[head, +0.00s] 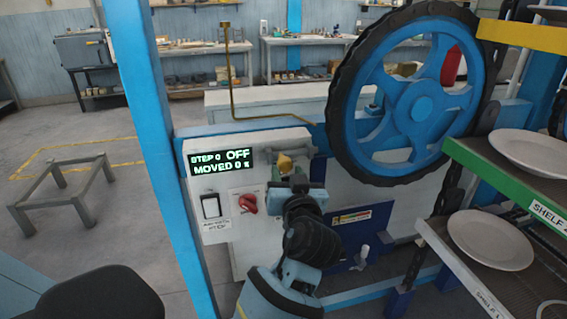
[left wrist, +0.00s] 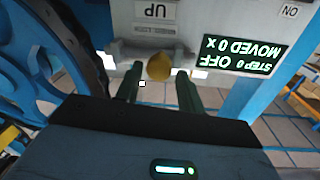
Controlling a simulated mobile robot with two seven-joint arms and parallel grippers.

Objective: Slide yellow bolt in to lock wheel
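The yellow bolt knob (head: 284,162) is on the front of the white control box, at the right end of its upper face. It also shows in the left wrist view as a rounded yellow knob (left wrist: 159,67) on a grey bar. My left gripper (head: 291,181) is just in front of it. In the left wrist view the fingers (left wrist: 160,70) are apart, with the knob showing between their tips and a gap on each side. Contact cannot be seen. The large blue wheel (head: 419,110) with a black rim stands right of the box. My right gripper is not in view.
The control box has a display (head: 221,161) reading STEP 0 OFF, MOVED 0, a white switch (head: 211,205) and a red knob (head: 247,203). A blue post (head: 160,130) stands left. Shelves with white plates (head: 490,239) stand right. A thin brass rod rises behind the box.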

